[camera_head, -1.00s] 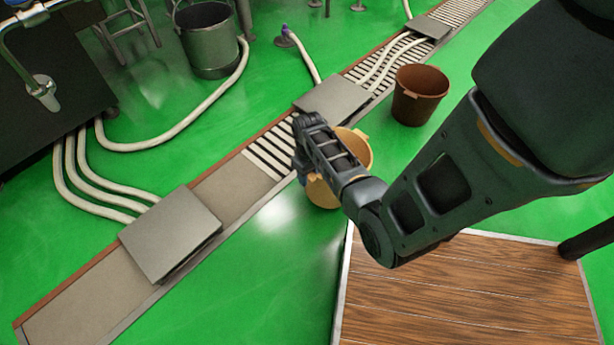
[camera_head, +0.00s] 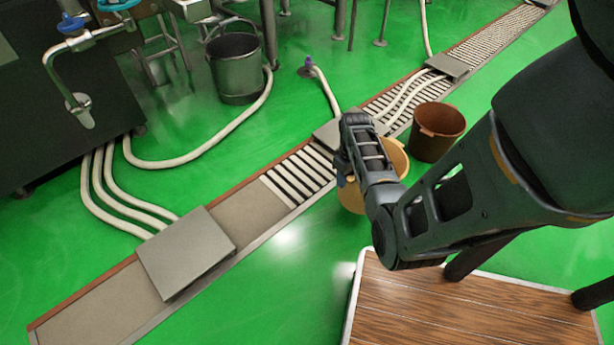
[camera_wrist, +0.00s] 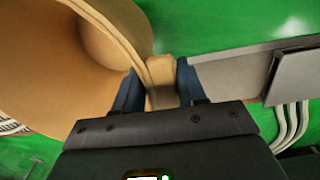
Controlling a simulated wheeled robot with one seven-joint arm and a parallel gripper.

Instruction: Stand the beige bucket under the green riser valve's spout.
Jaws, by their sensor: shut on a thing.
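The beige bucket (camera_head: 352,199) is partly hidden behind my forearm and wrist in the head view. It looks upright, near the grated floor channel. My gripper (camera_wrist: 158,86) is shut on its rim in the wrist view, at a small block-like lug, one dark blue finger on each side. The bucket's wide body (camera_wrist: 40,75) fills the upper left there. In the head view my gripper (camera_head: 345,165) is seen from behind. I cannot tell whether the bucket's base touches the floor. A teal valve handle (camera_head: 118,5) is cut by the top edge; I cannot identify the green riser valve or its spout.
A brown bucket (camera_head: 437,132) stands just beyond the beige one. A grey bucket (camera_head: 238,75) stands farther back. A blue-handled tap (camera_head: 72,24) is at the upper left. White hoses (camera_head: 200,140) cross the green floor. A wooden platform (camera_head: 470,310) is at the lower right.

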